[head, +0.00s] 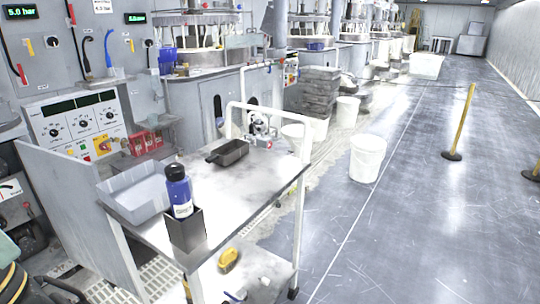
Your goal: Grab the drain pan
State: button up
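A small dark, shallow pan (229,152), which looks like the drain pan, sits upright on the top of a metal cart (245,185). It lies toward the back of the cart top, with a short lip or handle pointing left. Nothing covers it from this side. My gripper is not in view.
A grey open bin (133,207) and a blue bottle (179,190) in a dark square holder (186,232) stand at the cart's near left. A metal valve fitting (262,130) is behind the pan, near the white rail (268,107).

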aim_at(226, 154)
jog(key=i+l+z, duration=0.1)
jog(key=z, duration=0.3)
jog(key=i+l+z, duration=0.1)
jog(key=z, duration=0.3)
jog(key=i+z, duration=0.25)
jog(key=z, duration=0.15)
jog(key=i+u, duration=0.1)
jog(key=i, duration=1.4)
jog(key=i+u, duration=0.15)
jog(key=i, duration=0.6)
jog(key=i+l+u, duration=0.15)
jog(key=i, duration=0.55)
jog(key=i+j+u, duration=0.1)
jog(key=i+u, duration=0.35)
jog(key=i, duration=0.2)
jog(key=i+l+u, duration=0.15)
jog(key=i+u, duration=0.25)
jog(key=i, duration=0.2)
jog(key=i+u, duration=0.45)
jog(key=i, duration=0.15)
jog(key=i+l+u, duration=0.15)
jog(key=i+u, duration=0.3)
jog(key=i, duration=0.2)
jog(key=u, duration=1.85)
jog(key=i+j, duration=0.1)
